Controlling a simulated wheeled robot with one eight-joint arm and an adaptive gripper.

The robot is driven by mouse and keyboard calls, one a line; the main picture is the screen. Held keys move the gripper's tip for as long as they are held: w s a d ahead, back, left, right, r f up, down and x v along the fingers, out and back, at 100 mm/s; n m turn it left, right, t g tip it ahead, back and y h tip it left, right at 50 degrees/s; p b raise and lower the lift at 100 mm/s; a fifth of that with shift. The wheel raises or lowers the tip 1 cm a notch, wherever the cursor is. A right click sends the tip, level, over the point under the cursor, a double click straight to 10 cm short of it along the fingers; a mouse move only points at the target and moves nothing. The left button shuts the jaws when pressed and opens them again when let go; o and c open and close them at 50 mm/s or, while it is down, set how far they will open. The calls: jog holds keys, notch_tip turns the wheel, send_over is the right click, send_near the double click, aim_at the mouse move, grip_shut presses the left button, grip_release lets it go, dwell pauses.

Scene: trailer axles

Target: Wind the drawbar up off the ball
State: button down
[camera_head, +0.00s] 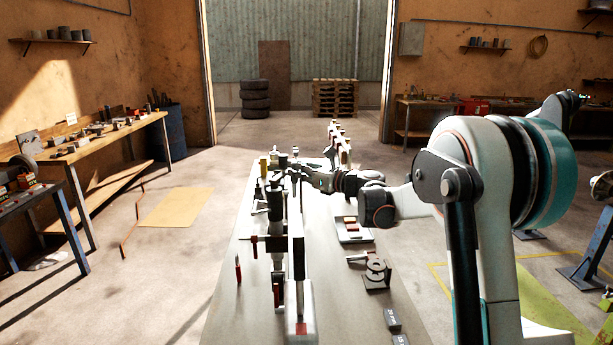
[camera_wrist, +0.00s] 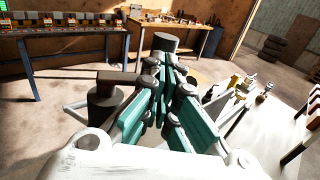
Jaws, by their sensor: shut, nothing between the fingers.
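My gripper (camera_head: 303,173) is over the far half of the long grey table, beside the upper end of a dark upright post (camera_head: 274,203) that looks like the drawbar's jack. In the wrist view my gripper (camera_wrist: 172,86) has its teal fingers close together with nothing between them. A dark cylinder (camera_wrist: 165,42) shows just beyond the fingertips; I cannot tell whether they touch. Another dark cylinder (camera_wrist: 104,104) with a flat brown bar (camera_wrist: 128,78) on top stands left of the fingers. I cannot make out the ball.
The table (camera_head: 340,310) also bears a dark metal fitting (camera_head: 376,272) at right and a red-handled tool (camera_head: 238,270) at left. A workbench (camera_head: 90,145) stands along the left wall. The floor between has a tan mat (camera_head: 177,207) and free room.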

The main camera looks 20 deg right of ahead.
jog(key=shift+w+a, duration=0.2)
jog(key=shift+w, duration=0.1)
jog(key=shift+w+a+p, duration=0.25)
jog(key=shift+w+p, duration=0.05)
jog(key=shift+w, duration=0.3)
jog(key=shift+w+a+p, duration=0.25)
jog(key=shift+w, duration=0.3)
